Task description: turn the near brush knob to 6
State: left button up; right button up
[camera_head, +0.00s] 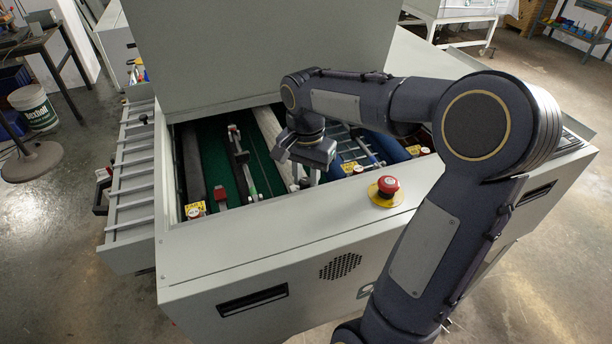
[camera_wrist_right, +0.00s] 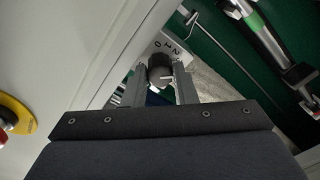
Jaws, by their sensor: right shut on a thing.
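The near brush knob (camera_wrist_right: 160,68) is a dark round knob in the right wrist view. It stands on a pale dial plate (camera_wrist_right: 172,46) where the figures 0, 1 and 2 show; the rest of the scale is hidden. A small white mark shows at the knob's lower right. My right gripper (camera_wrist_right: 160,80) is shut on the knob, one finger on each side. In the head view my right gripper (camera_head: 306,178) reaches down inside the machine's front edge and hides the knob. My left gripper is not in view.
A red emergency stop (camera_head: 387,188) on a yellow base sits on the front rim, right of my gripper. The raised lid (camera_head: 260,50) stands behind. Other yellow-labelled controls (camera_head: 195,210) and rollers (camera_head: 193,160) lie inside the open bay.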

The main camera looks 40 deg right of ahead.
jog(key=shift+r, duration=0.1)
jog(key=o, duration=1)
